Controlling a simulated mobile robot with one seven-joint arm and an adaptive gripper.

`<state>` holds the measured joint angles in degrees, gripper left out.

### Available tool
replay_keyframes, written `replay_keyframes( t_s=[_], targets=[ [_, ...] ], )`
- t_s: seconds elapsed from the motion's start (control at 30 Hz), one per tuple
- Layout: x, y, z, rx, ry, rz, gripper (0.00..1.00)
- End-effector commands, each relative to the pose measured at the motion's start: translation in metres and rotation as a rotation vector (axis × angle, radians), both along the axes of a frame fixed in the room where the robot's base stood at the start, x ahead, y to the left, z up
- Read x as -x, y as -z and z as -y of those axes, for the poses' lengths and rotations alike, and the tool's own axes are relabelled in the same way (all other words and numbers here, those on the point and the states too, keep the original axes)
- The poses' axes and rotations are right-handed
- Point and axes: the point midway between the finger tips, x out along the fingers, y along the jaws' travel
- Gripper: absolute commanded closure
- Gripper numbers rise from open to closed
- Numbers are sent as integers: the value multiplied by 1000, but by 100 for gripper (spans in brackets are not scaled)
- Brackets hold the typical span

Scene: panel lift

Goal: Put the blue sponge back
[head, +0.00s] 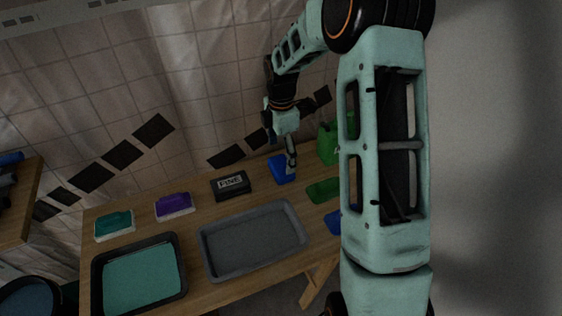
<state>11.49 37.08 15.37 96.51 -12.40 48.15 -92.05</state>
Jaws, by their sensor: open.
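The blue sponge (276,168) is a small bright blue block near the back edge of the wooden table, right of a black block marked FINE. My gripper (291,168) is over the sponge's right side with its fingers pointing down. Its jaws are open. One finger overlaps the sponge in the picture, and I cannot tell whether it touches. A second blue item (333,222) shows at the table's right, partly hidden behind my arm.
The table (205,206) holds a teal sponge (114,226), a purple sponge (174,206), the FINE block (231,186), a grey tray (252,240), and a black tray with teal contents (140,274). A green container (327,147) and green piece (323,190) stand right. A tiled wall rises behind.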

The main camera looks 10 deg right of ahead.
Motion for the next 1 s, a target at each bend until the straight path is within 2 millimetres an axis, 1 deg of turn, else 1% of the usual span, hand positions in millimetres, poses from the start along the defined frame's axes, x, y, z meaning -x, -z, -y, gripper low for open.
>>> replay_keyframes(
  t_s=[0.03,0.2,0.3,0.4,0.53,0.93,1.0],
  targets=[
    [-1,-14,0,0,0,5,15],
    [-1,-46,0,-1,1,3,15],
    [-1,-59,0,0,1,2,15],
    [0,-67,0,0,1,1,15],
    [0,-70,0,-1,0,1,15],
    [0,-69,-1,-1,0,1,15],
    [-3,-70,-3,-1,-2,12,15]
  ],
)
